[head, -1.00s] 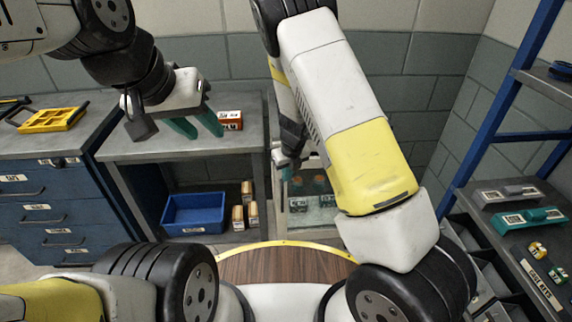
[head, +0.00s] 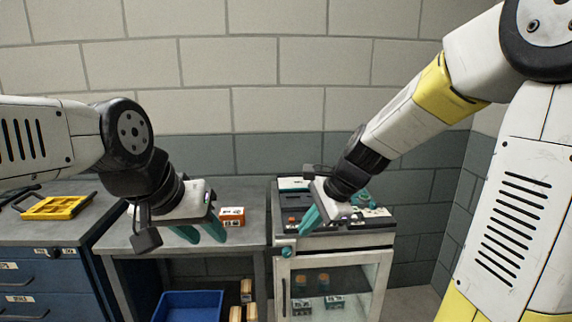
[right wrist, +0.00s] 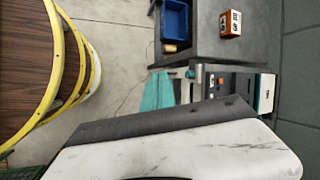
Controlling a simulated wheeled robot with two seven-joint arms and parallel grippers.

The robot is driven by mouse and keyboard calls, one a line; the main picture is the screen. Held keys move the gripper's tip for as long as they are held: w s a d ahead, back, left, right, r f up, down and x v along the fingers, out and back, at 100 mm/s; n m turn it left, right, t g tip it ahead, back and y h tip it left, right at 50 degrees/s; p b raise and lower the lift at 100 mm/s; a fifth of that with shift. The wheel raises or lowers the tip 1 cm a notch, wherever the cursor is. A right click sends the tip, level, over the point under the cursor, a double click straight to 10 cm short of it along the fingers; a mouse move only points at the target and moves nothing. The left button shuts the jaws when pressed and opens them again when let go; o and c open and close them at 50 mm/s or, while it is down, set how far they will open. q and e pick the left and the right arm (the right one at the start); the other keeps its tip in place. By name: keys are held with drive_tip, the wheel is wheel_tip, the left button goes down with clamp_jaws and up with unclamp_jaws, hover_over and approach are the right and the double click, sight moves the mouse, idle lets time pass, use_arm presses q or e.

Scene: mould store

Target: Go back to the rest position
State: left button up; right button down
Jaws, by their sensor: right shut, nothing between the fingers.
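My left gripper (head: 201,234) hangs in front of the grey bench, with its two teal fingers apart and nothing between them. An orange and white box (head: 232,217) stands on the bench just right of it. My right gripper (head: 306,220) points down in front of the top of a white cabinet, its teal fingers together and empty. In the right wrist view its teal fingers (right wrist: 158,92) show beyond the pale wrist housing, with nothing held.
The white cabinet (head: 289,262) has a glass door with jars inside. The grey bench (head: 125,240) has a blue bin (head: 187,306) below. A yellow tray (head: 57,208) lies on the blue drawer unit (head: 38,268). A round wooden top (right wrist: 25,60) shows in the right wrist view.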

drive_tip(key=s+d+r+n+t+h, duration=0.1)
drive_tip(key=s+d+r+n, duration=0.3)
drive_tip(key=s+n, duration=0.3)
drive_tip(key=s+d+r+n+t+h, duration=0.1)
drive_tip(key=s+d+r+n+h, duration=0.1)
drive_tip(key=s+d+r+n, duration=0.2)
drive_tip(key=s+d+n, duration=0.1)
drive_tip(key=s+n, duration=0.2)
drive_tip(key=shift+s+d+r+t, duration=0.15)
drive_tip(key=shift+s+r+t, duration=0.05)
drive_tip(key=shift+s+t, duration=0.2)
drive_tip(key=c, duration=2.1)
unclamp_jaws()
